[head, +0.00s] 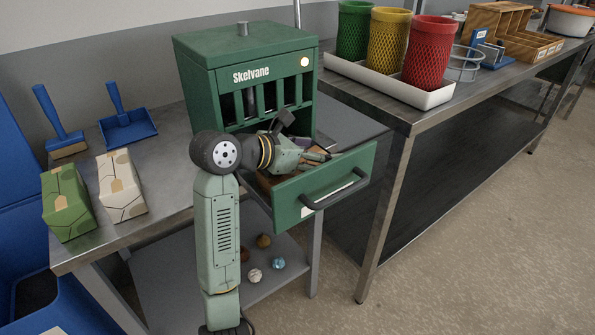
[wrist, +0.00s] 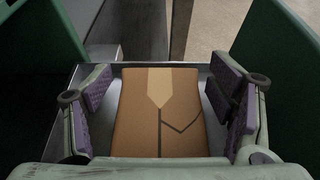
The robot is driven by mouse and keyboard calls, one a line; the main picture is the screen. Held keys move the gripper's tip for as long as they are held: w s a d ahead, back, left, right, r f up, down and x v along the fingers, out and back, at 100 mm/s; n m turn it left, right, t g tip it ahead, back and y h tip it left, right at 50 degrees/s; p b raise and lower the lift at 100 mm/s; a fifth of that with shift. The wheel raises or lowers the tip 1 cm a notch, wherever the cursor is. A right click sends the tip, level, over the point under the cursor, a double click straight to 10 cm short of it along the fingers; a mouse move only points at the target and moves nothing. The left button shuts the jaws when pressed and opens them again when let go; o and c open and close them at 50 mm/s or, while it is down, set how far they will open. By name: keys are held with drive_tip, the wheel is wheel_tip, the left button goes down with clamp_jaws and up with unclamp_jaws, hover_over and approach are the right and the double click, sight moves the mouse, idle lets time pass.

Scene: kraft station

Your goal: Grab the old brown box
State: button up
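The brown box (wrist: 160,112) lies inside the open drawer, with a pale tan patch and dark lines on its top. In the wrist view my gripper (wrist: 160,103) is open, with one purple-padded finger on each side of the box. Gaps show between both fingers and the box's sides. In the head view my gripper (head: 318,156) reaches into the green drawer (head: 325,187), which is pulled out of the green Skelvane cabinet (head: 247,75). My arm and the drawer front hide most of the box there; only a little brown shows.
Green (head: 67,203) and cream (head: 121,187) patterned boxes stand on the left of the metal table. A blue brush (head: 56,125) and dustpan (head: 127,125) lie behind them. The drawer walls are close around my gripper. Several small balls lie on the shelf below.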

drive_tip(key=c, duration=1.1)
drive_tip(key=shift+r, duration=0.15)
